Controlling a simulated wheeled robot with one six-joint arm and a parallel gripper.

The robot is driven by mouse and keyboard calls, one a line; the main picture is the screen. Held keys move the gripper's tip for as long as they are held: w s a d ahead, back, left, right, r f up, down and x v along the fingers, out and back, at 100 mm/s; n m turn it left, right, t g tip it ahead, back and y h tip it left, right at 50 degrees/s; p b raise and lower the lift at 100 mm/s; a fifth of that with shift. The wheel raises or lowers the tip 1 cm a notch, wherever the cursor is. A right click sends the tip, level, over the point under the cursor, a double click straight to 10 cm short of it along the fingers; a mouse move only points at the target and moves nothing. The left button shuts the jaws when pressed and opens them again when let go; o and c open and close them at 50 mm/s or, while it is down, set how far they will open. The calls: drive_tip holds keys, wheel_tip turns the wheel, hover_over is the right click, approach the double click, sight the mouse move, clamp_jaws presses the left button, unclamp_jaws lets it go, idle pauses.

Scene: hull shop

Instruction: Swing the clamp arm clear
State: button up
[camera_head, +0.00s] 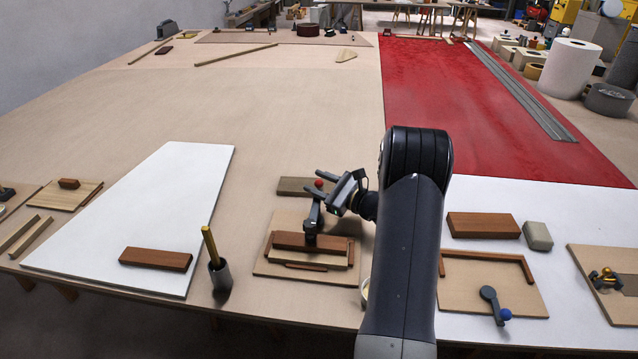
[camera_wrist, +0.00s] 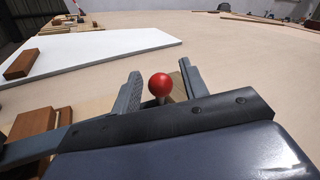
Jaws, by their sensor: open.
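The clamp arm (camera_head: 312,217) is a dark grey lever with a red ball knob (camera_head: 319,183) on its upper end. It stands roughly upright over a reddish-brown block (camera_head: 300,242) on a light wooden fixture board (camera_head: 262,262). My gripper (camera_head: 326,186) is at the knob, reaching in from the right. In the wrist view, my gripper (camera_wrist: 160,76) is open, with the red knob (camera_wrist: 161,85) between its two fingers. A gap shows on the knob's left; on the right, contact is hard to tell. The lever below the knob is mostly hidden there.
A holder with a yellow stick (camera_head: 220,275) stands left of the fixture, beside a white panel (camera_head: 150,205) bearing a brown block (camera_head: 156,258). At right are a brown block (camera_head: 483,225), a grey block (camera_head: 537,236) and a blue-knobbed clamp (camera_head: 490,294).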

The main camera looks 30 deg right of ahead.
drive_tip(key=shift+c, duration=0.2)
clamp_jaws()
